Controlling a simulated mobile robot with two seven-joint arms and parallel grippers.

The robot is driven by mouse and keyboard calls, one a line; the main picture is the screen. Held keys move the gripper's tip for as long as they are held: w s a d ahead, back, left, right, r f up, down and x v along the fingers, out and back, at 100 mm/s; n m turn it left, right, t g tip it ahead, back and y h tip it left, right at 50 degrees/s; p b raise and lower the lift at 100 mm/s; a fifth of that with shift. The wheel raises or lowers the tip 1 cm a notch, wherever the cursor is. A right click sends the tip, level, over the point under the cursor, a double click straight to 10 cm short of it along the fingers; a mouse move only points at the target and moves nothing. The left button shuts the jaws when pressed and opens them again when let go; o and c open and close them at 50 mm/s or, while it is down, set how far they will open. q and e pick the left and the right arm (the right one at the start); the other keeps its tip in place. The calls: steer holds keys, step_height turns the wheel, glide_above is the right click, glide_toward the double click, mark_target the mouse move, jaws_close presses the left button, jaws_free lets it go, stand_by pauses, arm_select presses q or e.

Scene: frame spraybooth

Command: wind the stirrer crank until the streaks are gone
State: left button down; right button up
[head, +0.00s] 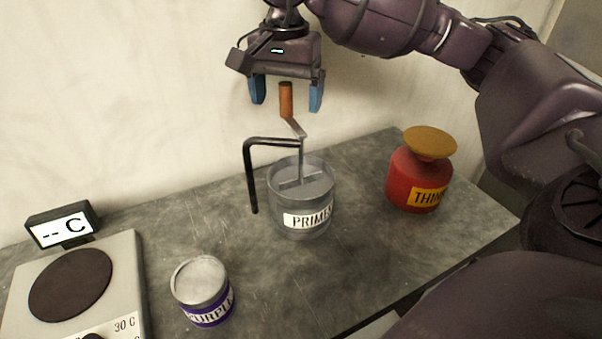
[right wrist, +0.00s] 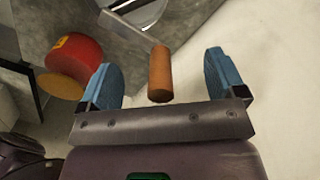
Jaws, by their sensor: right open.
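The stirrer crank has an upright orange-brown handle (head: 286,100) on a grey crank arm (head: 296,128), above a shaft that goes down into the grey pot labelled PRIMER (head: 302,205). A black bent bracket (head: 250,175) reaches over the pot to the shaft. The pot's content looks grey; I cannot make out streaks. My right gripper (head: 287,98) is open above the pot, pointing down, with its blue fingers on either side of the handle. In the right wrist view the handle (right wrist: 160,72) stands between the open fingers, with gaps on both sides. My left gripper is not in view.
A red THINNER container (head: 412,180) with a mustard top stands right of the pot. A purple-labelled tin (head: 202,285) stands at the front left. A hotplate (head: 120,270) with a display (head: 62,226) is at the far left. A pale wall (head: 130,90) rises behind the bench.

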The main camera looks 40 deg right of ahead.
steer(key=shift+r+p, duration=0.55)
steer(key=shift+r, duration=1.2)
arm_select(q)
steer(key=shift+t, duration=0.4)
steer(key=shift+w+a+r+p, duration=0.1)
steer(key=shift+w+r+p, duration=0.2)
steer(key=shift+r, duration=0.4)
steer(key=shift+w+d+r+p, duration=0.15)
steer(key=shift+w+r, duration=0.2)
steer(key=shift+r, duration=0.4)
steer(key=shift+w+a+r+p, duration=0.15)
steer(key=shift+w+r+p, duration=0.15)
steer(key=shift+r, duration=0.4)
arm_select(e)
steer(key=shift+r, duration=2.3)
